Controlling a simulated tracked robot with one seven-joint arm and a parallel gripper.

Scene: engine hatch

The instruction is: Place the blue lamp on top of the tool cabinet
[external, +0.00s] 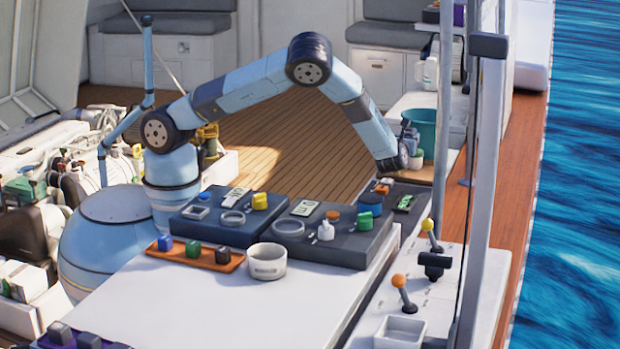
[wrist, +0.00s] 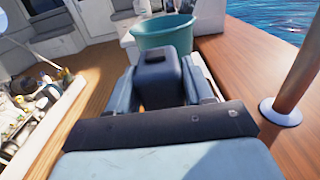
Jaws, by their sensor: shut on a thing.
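My gripper (external: 408,145) is at the right in the external view, past the far edge of the dark trays and in front of a teal bucket. In the wrist view my gripper (wrist: 160,88) is shut on a dark blue, box-shaped thing, which I take for the blue lamp (wrist: 158,72). The lamp (external: 409,132) shows small and partly hidden at the gripper in the external view. I cannot tell for sure which piece is the tool cabinet; a low white cabinet top (external: 412,103) lies behind the gripper.
The teal bucket (external: 421,125) stands close behind the gripper, also ahead in the wrist view (wrist: 163,33). A white jug (external: 431,72) stands on the cabinet top. A post (external: 482,170) rises at the right.

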